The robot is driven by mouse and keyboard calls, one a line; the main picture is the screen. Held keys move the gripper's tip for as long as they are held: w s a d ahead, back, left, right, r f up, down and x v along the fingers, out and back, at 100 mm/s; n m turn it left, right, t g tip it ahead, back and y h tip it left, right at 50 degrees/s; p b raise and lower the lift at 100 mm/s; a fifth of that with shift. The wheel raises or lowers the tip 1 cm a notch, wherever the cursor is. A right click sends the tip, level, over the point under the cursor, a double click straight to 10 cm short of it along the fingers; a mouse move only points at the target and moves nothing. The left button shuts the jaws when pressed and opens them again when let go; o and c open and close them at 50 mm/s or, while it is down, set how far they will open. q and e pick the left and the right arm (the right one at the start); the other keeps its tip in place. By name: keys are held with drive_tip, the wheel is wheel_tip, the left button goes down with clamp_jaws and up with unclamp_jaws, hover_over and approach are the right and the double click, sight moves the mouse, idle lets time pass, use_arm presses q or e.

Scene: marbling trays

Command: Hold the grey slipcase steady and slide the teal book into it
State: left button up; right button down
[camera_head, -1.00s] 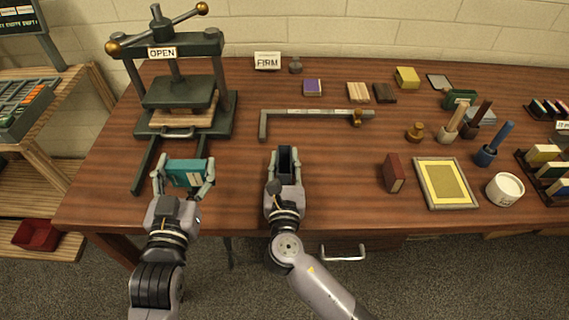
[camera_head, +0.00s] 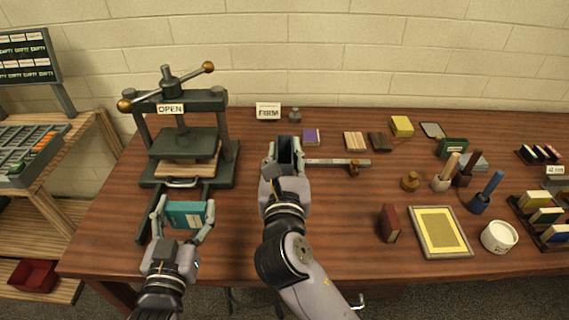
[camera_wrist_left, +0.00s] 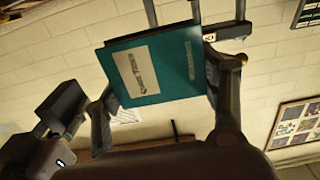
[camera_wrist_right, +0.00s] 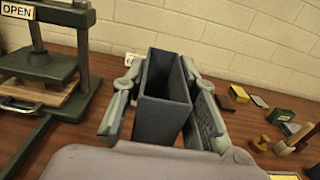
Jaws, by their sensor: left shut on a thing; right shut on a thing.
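The teal book (camera_head: 187,214) is held in my left gripper (camera_head: 184,218), in front of the press at the left of the table. In the left wrist view the teal book (camera_wrist_left: 155,70) shows its cover with a pale label, between both fingers. The grey slipcase (camera_head: 285,153) is held in my right gripper (camera_head: 284,158), to the right of the book and farther back. In the right wrist view the slipcase (camera_wrist_right: 160,115) has its open mouth upward and looks empty. The book and the slipcase are apart.
A book press (camera_head: 182,140) with an OPEN sign stands left of the slipcase. A metal bar (camera_head: 335,162) lies just right of the slipcase. A dark red book (camera_head: 390,223), a framed yellow panel (camera_head: 440,232) and a white tub (camera_head: 499,237) lie on the right. The middle front table is clear.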

sight(191, 227)
idle(0.3)
